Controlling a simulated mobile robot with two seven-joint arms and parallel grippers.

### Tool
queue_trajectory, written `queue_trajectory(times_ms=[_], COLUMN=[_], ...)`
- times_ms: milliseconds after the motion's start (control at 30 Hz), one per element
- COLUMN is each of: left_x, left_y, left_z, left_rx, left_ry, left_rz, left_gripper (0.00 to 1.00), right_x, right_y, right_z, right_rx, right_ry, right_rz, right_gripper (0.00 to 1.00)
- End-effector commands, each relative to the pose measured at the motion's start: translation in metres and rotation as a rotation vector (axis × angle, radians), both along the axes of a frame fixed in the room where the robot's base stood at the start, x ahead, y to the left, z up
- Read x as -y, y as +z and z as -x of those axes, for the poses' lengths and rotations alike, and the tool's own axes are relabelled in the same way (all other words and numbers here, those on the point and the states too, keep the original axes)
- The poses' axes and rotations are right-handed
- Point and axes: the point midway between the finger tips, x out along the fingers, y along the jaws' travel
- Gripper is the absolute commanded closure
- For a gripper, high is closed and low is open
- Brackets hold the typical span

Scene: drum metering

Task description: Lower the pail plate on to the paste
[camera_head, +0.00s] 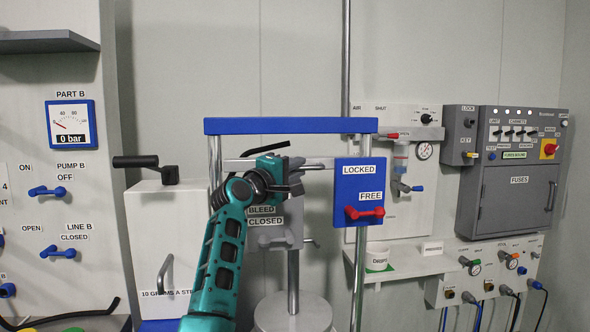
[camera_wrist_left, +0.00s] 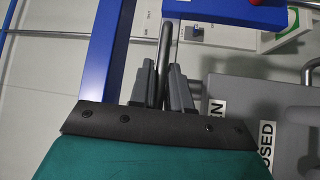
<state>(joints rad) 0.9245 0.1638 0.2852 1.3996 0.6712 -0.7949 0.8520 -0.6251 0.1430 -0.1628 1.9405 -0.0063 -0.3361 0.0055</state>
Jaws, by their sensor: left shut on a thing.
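My left gripper (camera_head: 294,178) is at the middle of the blue-topped frame; in the left wrist view its grey fingers (camera_wrist_left: 163,90) are shut on a grey rod (camera_wrist_left: 166,45). Below the gripper stands a grey block labelled BLEED and CLOSED (camera_head: 285,222). A metal rod (camera_head: 293,272) runs from it down to a pale round plate (camera_head: 293,314) at the bottom edge. I see no paste. A red lever (camera_head: 364,212) sits on the blue LOCKED/FREE panel (camera_head: 358,183), by the FREE label. My right gripper is out of view.
The blue crossbar (camera_head: 290,126) and its steel posts (camera_head: 360,270) frame the work space. A white box with a black handle (camera_head: 145,161) stands left. A white cup (camera_head: 378,257) sits on a shelf at right. The PART B gauge (camera_head: 71,125) reads 0 bar.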

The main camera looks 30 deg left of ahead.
Motion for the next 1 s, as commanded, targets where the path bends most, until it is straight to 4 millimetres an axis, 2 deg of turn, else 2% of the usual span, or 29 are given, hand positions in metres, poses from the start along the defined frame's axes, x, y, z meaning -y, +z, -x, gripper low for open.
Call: queue_trajectory(times_ms=[167,267,500,600,700,1000], left_x=[0.0,0.0,0.0,0.001,0.001,0.001], left_y=[-0.006,-0.027,-0.093,-0.109,-0.115,-0.115], left_z=[0.0,0.0,0.0,0.0,0.0,0.0], left_rx=[-0.002,-0.006,-0.01,-0.011,-0.008,-0.009], left_ry=[-0.001,0.0,-0.002,-0.003,-0.002,-0.003], left_rz=[0.0,-0.001,-0.001,0.0,0.0,0.0], left_gripper=[1.0,1.0,1.0,1.0,1.0,1.0], right_x=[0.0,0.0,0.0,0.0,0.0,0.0], right_y=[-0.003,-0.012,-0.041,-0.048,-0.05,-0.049], right_z=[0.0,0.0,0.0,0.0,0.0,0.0], right_rx=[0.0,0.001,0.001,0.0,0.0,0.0], right_ry=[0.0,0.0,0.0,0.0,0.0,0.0], right_rz=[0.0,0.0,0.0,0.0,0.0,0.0], right_gripper=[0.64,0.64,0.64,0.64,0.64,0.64])
